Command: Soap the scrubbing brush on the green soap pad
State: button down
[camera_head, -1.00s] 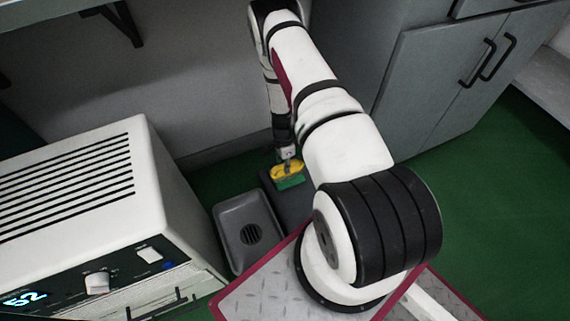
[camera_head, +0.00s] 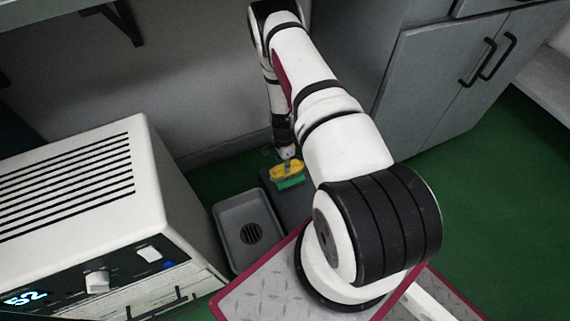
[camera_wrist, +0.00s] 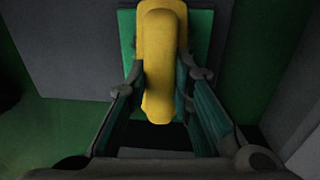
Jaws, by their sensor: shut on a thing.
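The yellow scrubbing brush (camera_head: 284,170) is held in my gripper (camera_head: 288,155) low down beyond the grey tray. In the wrist view the yellow brush (camera_wrist: 161,65) lies lengthwise between the two fingers of my gripper (camera_wrist: 160,85), which is shut on it. The green soap pad (camera_head: 292,183) shows just under and in front of the brush. In the wrist view the pad (camera_wrist: 202,32) shows on both sides of the brush, which covers its middle. The underside of the brush is hidden, so I cannot tell whether it touches the pad.
A dark surface (camera_head: 296,208) lies around the pad. A grey tray with a slotted drain (camera_head: 230,222) is to its left. A white machine (camera_head: 75,180) with a display stands at the left. Grey cabinets (camera_head: 440,80) stand at the right. Green floor (camera_head: 475,200) is clear there.

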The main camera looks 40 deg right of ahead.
jog(key=shift+f, duration=0.7)
dwell(1.0)
jog(key=shift+r, duration=0.1)
jog(key=shift+r+p, duration=2.25)
jog(key=shift+r, duration=1.2)
jog(key=shift+s, duration=0.1)
